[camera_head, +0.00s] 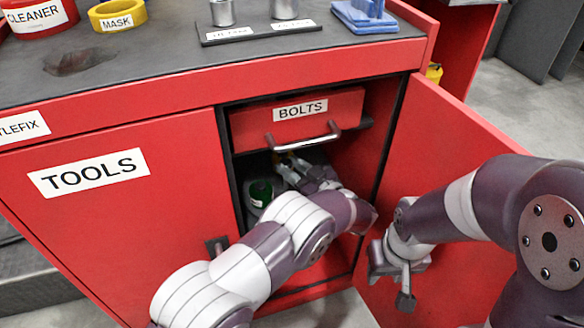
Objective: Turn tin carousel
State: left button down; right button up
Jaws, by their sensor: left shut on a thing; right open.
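The open red cabinet holds a dark lower compartment under the drawer. A green tin (261,192) with a pale label stands inside it at the left. My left gripper (285,165) reaches into this compartment, to the right of and behind the green tin. My own arm and gripper hide most of the carousel. My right gripper (392,278) is open and empty in front of the open right door (445,130).
The shut TOOLS door (130,230) is at the left. The cabinet top carries a CLEANER tin (40,17), a yellow MASK roll (118,18) and a labelled tray (262,34).

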dwell(0.4)
pick_arm(q)
jog(key=c, duration=0.8)
grip_release()
